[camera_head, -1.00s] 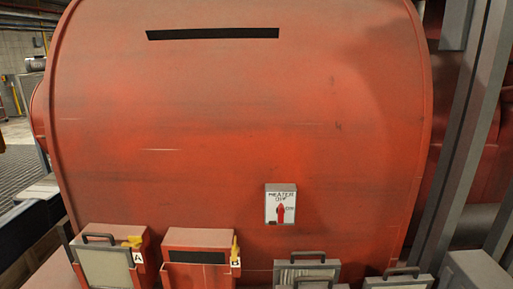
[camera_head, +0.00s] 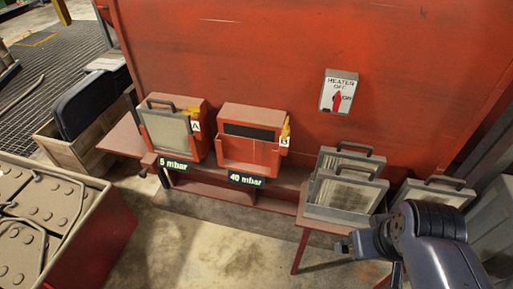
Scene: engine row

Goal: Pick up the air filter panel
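Several framed filter panels with dark handles are in view. One grey panel (camera_head: 168,134) sits in the red housing marked A (camera_head: 195,106). Two panels with pale, dirty-looking faces stand one behind the other on a small red-legged stand: a front panel (camera_head: 343,196) and a rear panel (camera_head: 350,160). Another panel (camera_head: 436,193) stands farther right, partly hidden by my arm. The red housing marked B (camera_head: 249,152) shows a dark slot and no panel handle. My gripper (camera_head: 342,246) is at the lower right, below the front panel in the picture; its fingers are not clear.
Readouts show 5 mbar (camera_head: 174,166) under A and 40 mbar (camera_head: 247,180) under B. A heater switch box (camera_head: 339,92) is on the red wall. A wooden crate (camera_head: 88,152) and a red-sided engine block (camera_head: 105,225) are left. Bare floor (camera_head: 215,240) lies in the middle.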

